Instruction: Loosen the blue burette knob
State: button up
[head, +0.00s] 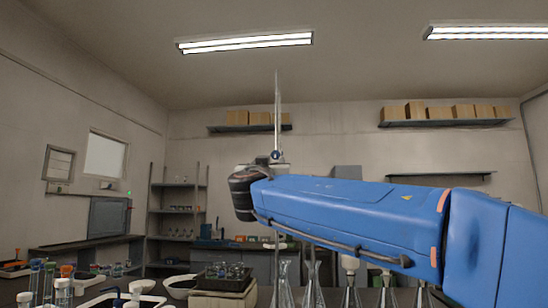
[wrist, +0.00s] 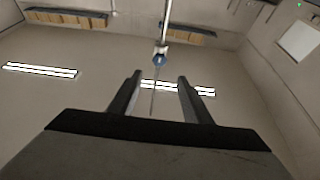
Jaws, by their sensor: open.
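The blue burette knob (head: 276,155) shows in the head view just above my blue arm, on the thin upright burette (head: 278,105). In the wrist view the knob (wrist: 160,59) is near the top middle, with the burette (wrist: 167,20) running up from it. My gripper (wrist: 157,77) is open in the wrist view, its two dark fingers apart. The knob appears beyond the fingertips, roughly centred between them, and does not look touched. In the head view my arm hides the gripper fingers and the middle of the burette stand.
Glass flasks (head: 313,287) stand along the bench front below my arm. A dark rack of glassware (head: 222,272) and a white bowl (head: 181,287) are to their left. Tubes (head: 62,293) stand at the far left. The space above my arm around the burette is clear.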

aim_at(275, 155)
jog(key=x, duration=1.1)
jog(key=shift+w+r, duration=0.2)
jog(key=shift+w, duration=0.05)
jog(key=c, duration=1)
